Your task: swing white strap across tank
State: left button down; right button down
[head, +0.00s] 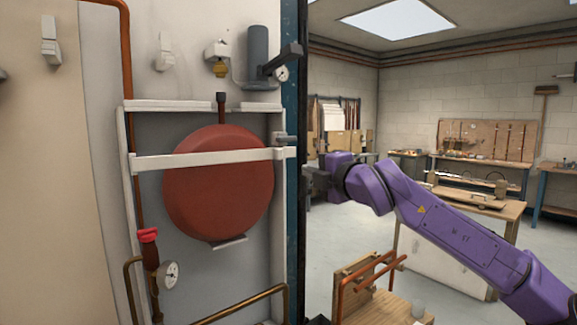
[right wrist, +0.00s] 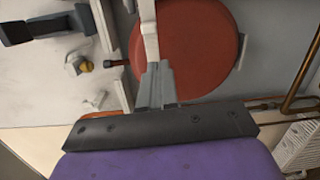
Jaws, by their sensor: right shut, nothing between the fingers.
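The white strap (head: 205,158) lies straight across the front of the round red tank (head: 218,200), from the left frame post to the right one. My right gripper (head: 308,178) is beside the strap's right end, by the blue post. In the right wrist view its fingers (right wrist: 156,84) are shut and empty, with their tips close to the strap's end (right wrist: 149,28); I cannot tell whether they touch. The red tank (right wrist: 190,45) shows behind them. A small grey piece (head: 285,138) sits just above the strap's right end. My left gripper is not in view.
A blue post (head: 291,215) edges the booth on the right. A dark bracket with a gauge (head: 282,73) juts out above. A red-handled valve (head: 148,236) and copper pipes are at lower left. A wooden stand (head: 352,290) is below my right arm.

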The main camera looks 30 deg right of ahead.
jog(key=d+r+m, duration=0.1)
jog(key=r, duration=0.1)
jog(key=p, duration=0.7)
send_near(281, 154)
jog(key=w, duration=0.6)
jog(key=shift+w+d, duration=0.1)
jog(key=shift+d, duration=0.15)
jog(key=shift+w+f, duration=0.1)
jog(key=shift+w, duration=0.25)
